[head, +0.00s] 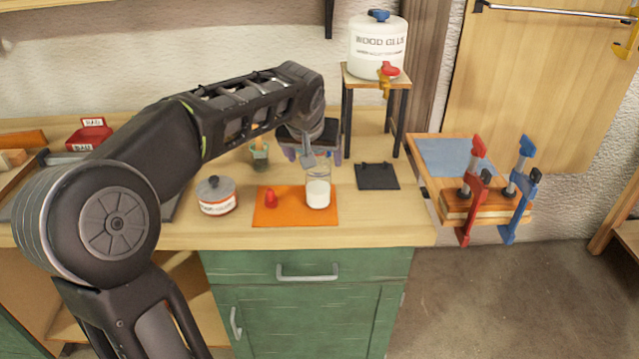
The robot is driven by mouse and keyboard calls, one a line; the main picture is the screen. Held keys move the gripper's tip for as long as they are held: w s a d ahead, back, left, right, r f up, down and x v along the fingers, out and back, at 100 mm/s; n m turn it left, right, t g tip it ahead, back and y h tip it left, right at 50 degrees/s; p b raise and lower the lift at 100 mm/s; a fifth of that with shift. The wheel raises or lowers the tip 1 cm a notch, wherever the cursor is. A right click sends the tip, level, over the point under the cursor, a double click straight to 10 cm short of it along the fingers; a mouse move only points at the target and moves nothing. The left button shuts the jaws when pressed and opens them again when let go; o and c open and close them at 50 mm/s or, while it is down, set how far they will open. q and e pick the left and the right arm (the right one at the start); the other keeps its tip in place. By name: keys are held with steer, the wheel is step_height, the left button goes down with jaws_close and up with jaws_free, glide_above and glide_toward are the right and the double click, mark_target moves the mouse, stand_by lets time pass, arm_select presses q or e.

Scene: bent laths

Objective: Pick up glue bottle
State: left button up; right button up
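A clear glue bottle (318,193), partly filled with white, stands upright on an orange mat (295,216) on the workbench. A small red cap-like piece (271,199) sits on the mat to its left. My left gripper (313,156) is just behind and above the bottle, with its arm coming in from the left. Its two purplish fingertips show spread apart, and a grey part hangs between them near the bottle's top. I cannot tell whether that part touches the bottle. My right gripper is not in view.
A white wood glue tank (377,48) with a red tap stands on a small raised stand (362,84). A labelled pot (216,196), a green cup (260,158) and a dark pad (377,176) are nearby. Red (472,190) and blue (519,190) clamps hold laths at the right.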

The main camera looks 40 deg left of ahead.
mark_target(318, 168)
arm_select(q)
steer(key=shift+x, duration=1.2)
steer(key=shift+p+x, duration=0.5)
steer(key=shift+x, duration=2.1)
steer(key=shift+s+d, duration=0.1)
steer(key=shift+d, duration=0.05)
jaws_close()
steer(key=shift+r, duration=0.1)
